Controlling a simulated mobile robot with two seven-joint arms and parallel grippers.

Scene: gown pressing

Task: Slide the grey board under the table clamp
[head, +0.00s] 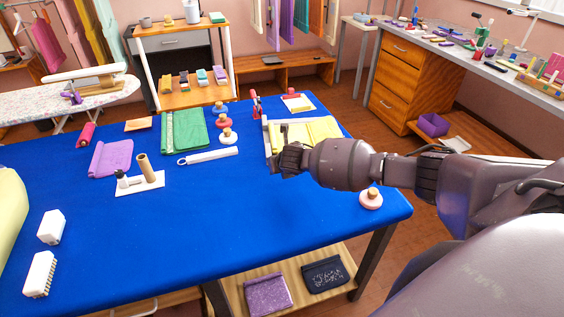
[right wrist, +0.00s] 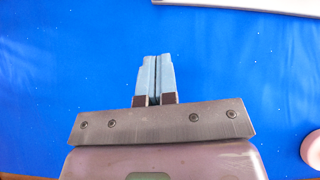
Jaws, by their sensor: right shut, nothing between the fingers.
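A pale grey-white board (head: 266,138) lies on the blue table, with a folded yellow cloth (head: 318,130) on it. In the right wrist view a pale board edge (right wrist: 245,5) crosses the top right. A red upright tool (head: 255,104) that looks like the table clamp stands near the table's back edge, behind and left of the board; its jaw is too small to make out. My right gripper (right wrist: 158,60) is shut and empty over bare blue cloth, on the near side of the board. In the head view its fingers are hidden by my wrist. My left gripper is out of view.
A white ring-ended strip (head: 208,156), several round-knobbed discs (head: 228,136) and a green folded cloth (head: 184,132) lie left of the board. A white plate with posts (head: 140,184) stands farther left. A pink disc (head: 371,199) sits near the right corner. The table's front middle is clear.

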